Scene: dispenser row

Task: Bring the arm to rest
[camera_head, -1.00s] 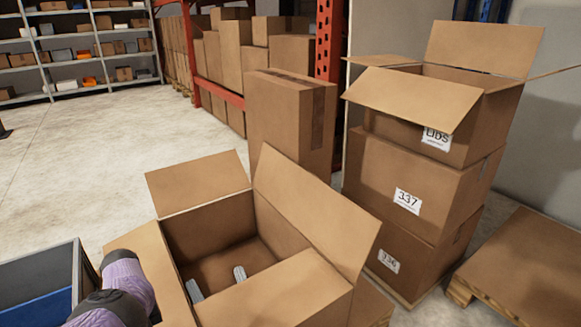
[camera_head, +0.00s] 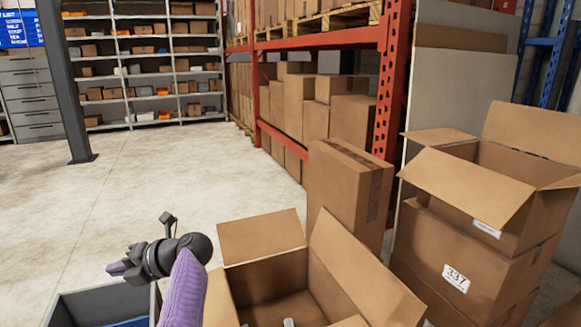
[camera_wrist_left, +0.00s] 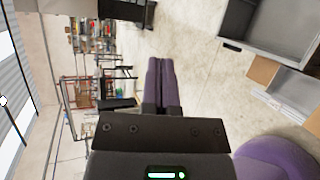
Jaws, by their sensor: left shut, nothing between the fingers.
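My left gripper (camera_head: 115,268) is raised over the grey bin (camera_head: 66,308) at the bottom left of the head view, its purple fingers pointing left. In the left wrist view its fingers (camera_wrist_left: 160,78) lie together with nothing between them. My purple and black left arm stands between the bin and an open cardboard box (camera_head: 262,240). My right gripper is not in view.
A pale item (camera_head: 288,322) shows inside the open box. Stacked boxes, one labelled 337 (camera_head: 455,278), stand at the right. A tall closed box (camera_head: 345,190) stands behind the open box. Clear floor (camera_head: 150,180) lies ahead on the left.

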